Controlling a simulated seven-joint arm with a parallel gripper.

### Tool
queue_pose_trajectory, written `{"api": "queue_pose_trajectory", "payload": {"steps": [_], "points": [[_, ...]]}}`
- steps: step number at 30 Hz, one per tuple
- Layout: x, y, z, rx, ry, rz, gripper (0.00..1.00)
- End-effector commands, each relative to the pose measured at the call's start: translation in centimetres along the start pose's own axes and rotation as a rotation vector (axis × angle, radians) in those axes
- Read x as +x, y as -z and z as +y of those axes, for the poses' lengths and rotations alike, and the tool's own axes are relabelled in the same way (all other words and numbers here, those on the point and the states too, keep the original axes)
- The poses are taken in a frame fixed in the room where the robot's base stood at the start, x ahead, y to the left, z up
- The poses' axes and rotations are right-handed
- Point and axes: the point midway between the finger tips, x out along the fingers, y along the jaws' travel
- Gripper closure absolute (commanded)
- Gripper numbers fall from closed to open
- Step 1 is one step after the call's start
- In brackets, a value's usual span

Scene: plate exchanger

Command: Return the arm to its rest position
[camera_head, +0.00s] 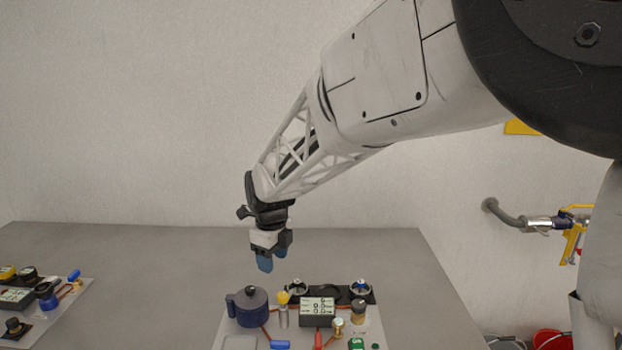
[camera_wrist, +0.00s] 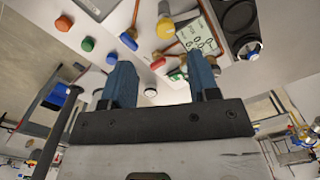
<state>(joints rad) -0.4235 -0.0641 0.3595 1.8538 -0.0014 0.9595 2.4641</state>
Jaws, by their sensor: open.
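My gripper (camera_head: 272,258) hangs from the white arm above the grey table, over the back edge of a light board with parts on it. Its blue fingers are apart with nothing between them; they also show in the wrist view (camera_wrist: 163,85). In the head view, the fingertips are a little above the board's parts and touch none of them.
The board carries a dark blue round housing (camera_head: 250,307), a dark box with a white label (camera_head: 318,311) and several small coloured parts. A second board (camera_head: 73,300) lies at left. The table (camera_head: 160,260) between is clear. Pipework (camera_head: 535,223) is at right.

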Motion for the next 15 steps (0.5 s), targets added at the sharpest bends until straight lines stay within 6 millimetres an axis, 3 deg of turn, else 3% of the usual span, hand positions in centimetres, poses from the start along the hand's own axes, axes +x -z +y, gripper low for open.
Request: {"api": "queue_pose_trajectory", "payload": {"steps": [3, 15], "points": [[-1.6, 3.4, 0.0, -0.129, 0.012, -0.01, 0.45], [-5.4, 13.8, 1.7, -0.588, 0.058, -0.022, 0.45]]}}
